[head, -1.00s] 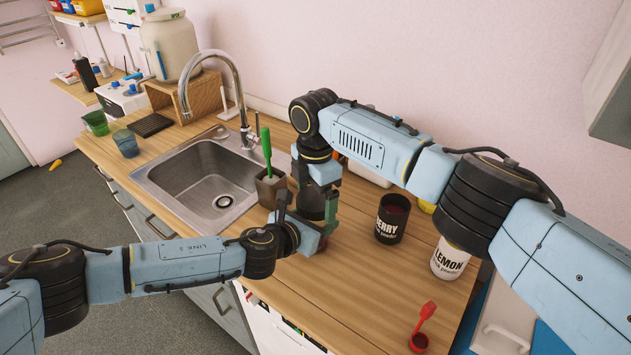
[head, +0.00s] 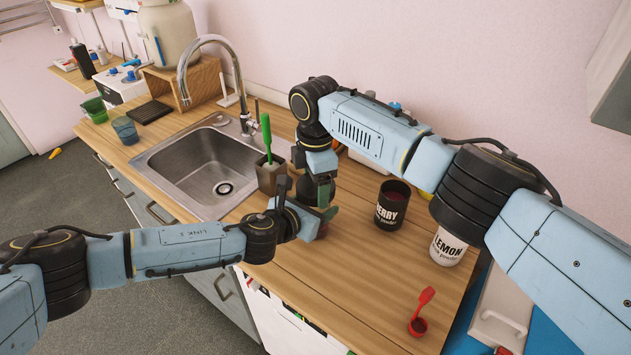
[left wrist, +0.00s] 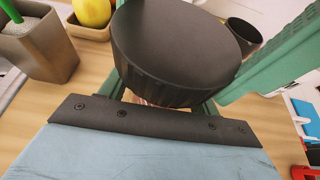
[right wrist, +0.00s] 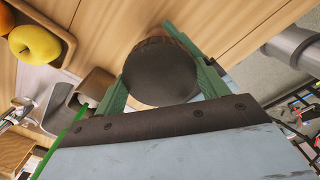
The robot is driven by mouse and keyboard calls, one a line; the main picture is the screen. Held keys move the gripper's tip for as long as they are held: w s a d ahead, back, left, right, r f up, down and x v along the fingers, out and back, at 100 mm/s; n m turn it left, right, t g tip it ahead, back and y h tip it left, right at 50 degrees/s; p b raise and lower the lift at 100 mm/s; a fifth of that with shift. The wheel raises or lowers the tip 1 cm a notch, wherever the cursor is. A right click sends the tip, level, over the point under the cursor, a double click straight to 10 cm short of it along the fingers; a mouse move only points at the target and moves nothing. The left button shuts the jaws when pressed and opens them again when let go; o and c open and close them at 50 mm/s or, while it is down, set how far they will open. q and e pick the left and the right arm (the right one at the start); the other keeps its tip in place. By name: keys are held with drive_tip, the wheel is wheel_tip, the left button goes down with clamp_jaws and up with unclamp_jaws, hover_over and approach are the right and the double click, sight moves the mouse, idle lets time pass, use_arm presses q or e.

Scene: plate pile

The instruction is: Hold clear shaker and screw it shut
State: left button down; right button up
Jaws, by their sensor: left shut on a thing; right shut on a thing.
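The shaker (head: 323,231) stands on the wooden counter, mostly hidden by both grippers. A little of its reddish lower part shows. Its round black lid (left wrist: 180,50) with a ribbed side sits on top in the left wrist view. The lid (right wrist: 160,75) also shows between the green fingers in the right wrist view. My left gripper (head: 318,220) is shut on the shaker's body from the side. My right gripper (head: 325,188) is above it, shut on the lid. The exact finger contact and the lid's seam are hidden.
A grey holder (head: 269,178) with a green-handled brush stands beside the grippers, by the sink (head: 212,172). A black berry powder tub (head: 392,207), a white lemon powder tub (head: 448,246) and a red scoop (head: 420,318) are to the right.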

drive_tip(key=shift+m, duration=0.6)
drive_tip(key=o, duration=0.9)
drive_tip(key=shift+o, duration=0.8)
drive_tip(key=shift+s, duration=0.1)
drive_tip(key=shift+r, duration=2.3)
drive_tip(key=shift+c, duration=0.2)
